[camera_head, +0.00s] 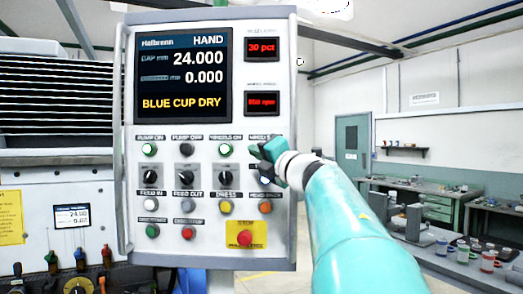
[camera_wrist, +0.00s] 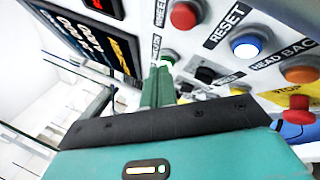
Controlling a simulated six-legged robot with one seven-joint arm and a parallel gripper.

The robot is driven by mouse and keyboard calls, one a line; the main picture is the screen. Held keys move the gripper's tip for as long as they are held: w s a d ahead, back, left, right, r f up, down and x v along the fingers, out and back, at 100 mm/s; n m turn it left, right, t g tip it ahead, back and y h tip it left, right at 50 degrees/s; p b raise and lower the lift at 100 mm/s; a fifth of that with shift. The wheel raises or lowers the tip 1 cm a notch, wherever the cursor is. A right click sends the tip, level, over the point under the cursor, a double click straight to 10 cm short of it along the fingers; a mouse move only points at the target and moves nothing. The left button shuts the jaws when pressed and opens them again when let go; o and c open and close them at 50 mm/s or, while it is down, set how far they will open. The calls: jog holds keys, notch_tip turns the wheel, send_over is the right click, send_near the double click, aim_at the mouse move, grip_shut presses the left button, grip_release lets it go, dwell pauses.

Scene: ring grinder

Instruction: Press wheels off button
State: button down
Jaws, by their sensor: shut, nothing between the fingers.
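The grey control panel (camera_head: 205,262) fills the middle of the head view. A label (camera_head: 265,137) sits at the right end of its top button row; the button below it is hidden by my gripper (camera_head: 262,152). In the wrist view, a red button (camera_wrist: 184,15) sits beside a partly cut-off "WHEEL" label. The lit green wheels on button (camera_head: 225,149) is just left of my gripper. My gripper's shut green fingers also show in the wrist view (camera_wrist: 163,72), with the green button (camera_wrist: 170,55) behind their tips and the red button above. I cannot tell whether they touch the panel.
A blue reset button (camera_wrist: 246,47), an orange head back button (camera_wrist: 300,72) and a red stop button (camera_wrist: 298,110) are close by. The panel's screen (camera_head: 182,75) reads "BLUE CUP DRY". A workbench (camera_head: 440,205) stands far right.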

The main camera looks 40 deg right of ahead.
jog(key=s+a, duration=0.1)
jog(key=a, duration=0.1)
jog(key=shift+s+a, duration=0.35)
jog(key=shift+s, duration=0.05)
dwell(0.5)
